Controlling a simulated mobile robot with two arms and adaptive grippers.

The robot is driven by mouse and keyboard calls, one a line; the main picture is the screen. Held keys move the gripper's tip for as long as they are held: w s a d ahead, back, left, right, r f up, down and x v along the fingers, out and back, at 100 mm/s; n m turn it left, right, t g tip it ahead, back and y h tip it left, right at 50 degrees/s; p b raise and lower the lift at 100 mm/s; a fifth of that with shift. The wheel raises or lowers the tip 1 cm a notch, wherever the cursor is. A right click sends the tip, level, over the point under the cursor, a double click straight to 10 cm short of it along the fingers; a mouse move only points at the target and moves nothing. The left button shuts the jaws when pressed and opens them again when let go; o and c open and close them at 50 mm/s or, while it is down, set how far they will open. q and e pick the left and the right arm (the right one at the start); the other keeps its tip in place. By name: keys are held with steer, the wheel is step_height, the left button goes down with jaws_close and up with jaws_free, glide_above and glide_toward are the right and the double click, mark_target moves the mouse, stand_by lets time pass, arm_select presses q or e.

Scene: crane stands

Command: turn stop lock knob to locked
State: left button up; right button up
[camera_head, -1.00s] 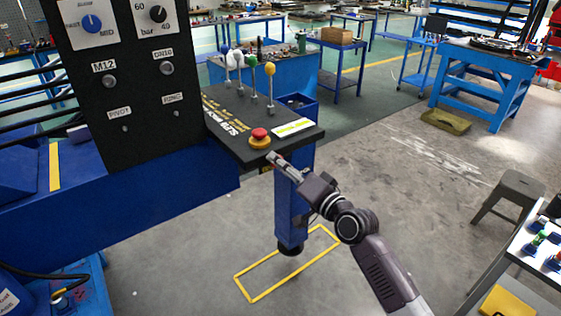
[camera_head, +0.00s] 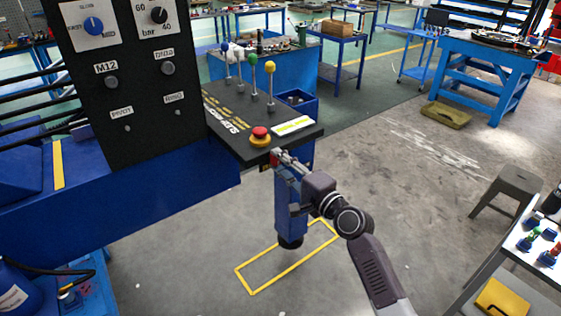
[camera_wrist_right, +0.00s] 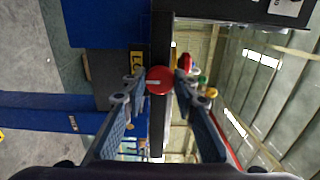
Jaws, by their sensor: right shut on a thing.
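The stop lock knob (camera_wrist_right: 159,80) is a round red knob with a pale line across its face, in the middle of the right wrist view. The line lies about level in that picture. My right gripper (camera_head: 280,158) is at the front edge of the black control panel (camera_head: 235,140), below the red mushroom button. In the right wrist view its two fingers (camera_wrist_right: 158,76) stand on either side of the knob and are shut on it. In the head view the fingers mostly hide the knob. My left gripper is not in view.
The red mushroom button (camera_head: 260,134) on its yellow base sits close above my right gripper. Several levers with coloured balls (camera_head: 251,60) stand farther back on the panel. The floor at right is clear up to a stool (camera_head: 508,190).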

stand_by(0.4)
steer(key=o, duration=1.2)
steer(key=shift+c, duration=0.2)
steer(key=v, duration=1.2)
